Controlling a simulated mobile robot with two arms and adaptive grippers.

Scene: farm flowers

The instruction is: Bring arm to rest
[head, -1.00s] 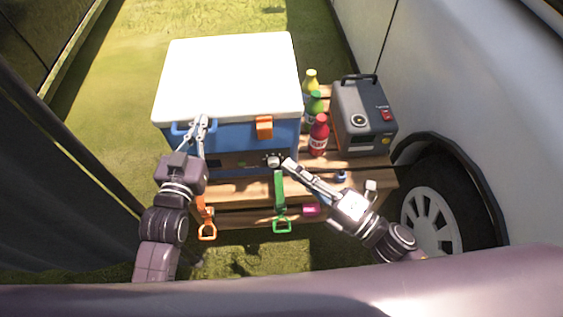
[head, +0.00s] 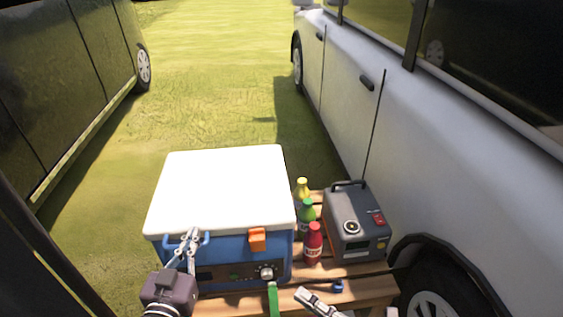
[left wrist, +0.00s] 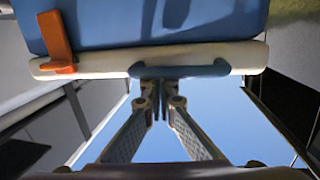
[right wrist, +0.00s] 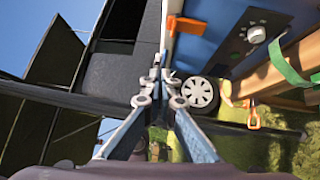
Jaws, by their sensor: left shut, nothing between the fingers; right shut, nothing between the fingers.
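My left gripper (head: 190,234) is at the front of the blue cooler (head: 218,258) with a white lid, by its blue handle (head: 205,239). Its fingers are shut and empty. The left wrist view shows the fingertips (left wrist: 158,86) just under the handle (left wrist: 180,70); whether they touch it I cannot tell. My right gripper (head: 300,293) is low at the bottom edge of the head view, right of the cooler's knob (head: 267,271) and apart from it. In the right wrist view its fingers (right wrist: 160,62) are shut with nothing between them.
The cooler stands on a slatted wooden table (head: 350,290). Yellow, green and red bottles (head: 313,243) and a grey power box (head: 357,222) stand to its right. A white vehicle (head: 440,160) is close on the right, a dark one (head: 70,90) at left. Grass (head: 210,95) lies open behind.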

